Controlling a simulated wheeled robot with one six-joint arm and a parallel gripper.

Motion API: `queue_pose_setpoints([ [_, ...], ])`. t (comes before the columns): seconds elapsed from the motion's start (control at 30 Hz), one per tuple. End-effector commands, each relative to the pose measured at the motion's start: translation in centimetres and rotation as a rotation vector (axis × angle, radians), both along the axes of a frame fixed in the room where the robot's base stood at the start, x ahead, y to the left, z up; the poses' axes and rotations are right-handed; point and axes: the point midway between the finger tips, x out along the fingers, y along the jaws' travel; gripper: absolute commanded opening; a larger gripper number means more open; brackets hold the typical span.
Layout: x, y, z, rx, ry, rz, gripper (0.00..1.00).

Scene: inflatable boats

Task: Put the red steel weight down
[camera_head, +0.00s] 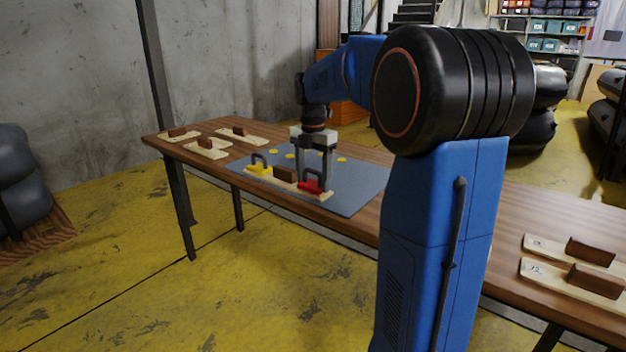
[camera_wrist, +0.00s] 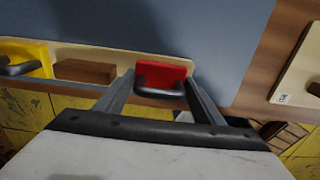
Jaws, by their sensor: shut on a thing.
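The red steel weight (camera_head: 312,187) has a dark loop handle and is at the right end of a pale wooden board (camera_head: 285,184) on the blue-grey mat. My gripper (camera_head: 314,178) points down over it, its two fingers closed on the weight's handle. In the wrist view the red weight (camera_wrist: 164,76) sits between the fingers (camera_wrist: 160,88), over the board's right end. I cannot tell whether its underside touches the board. A yellow weight (camera_head: 259,168) with a dark handle stands at the board's left end, with a brown block (camera_head: 285,174) between them.
The blue-grey mat (camera_head: 352,190) has several yellow dots and free room behind the board. Several other boards with brown blocks lie on the wooden table, at the left (camera_head: 207,148) and at the right (camera_head: 574,282). The table's front edge runs close to the board.

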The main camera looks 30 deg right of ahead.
Motion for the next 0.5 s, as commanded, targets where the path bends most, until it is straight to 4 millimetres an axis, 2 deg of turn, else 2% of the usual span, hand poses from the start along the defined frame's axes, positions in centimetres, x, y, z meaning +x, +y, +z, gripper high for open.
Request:
queue_pose_setpoints([
  [0.4, -0.03, 0.01, -0.55, 0.0, -0.001, 0.0, 0.2],
  [0.43, -0.04, 0.01, -0.64, 0.0, 0.0, 0.0, 0.65],
  [0.5, -0.03, 0.01, -0.61, 0.0, 0.0, 0.0, 0.81],
])
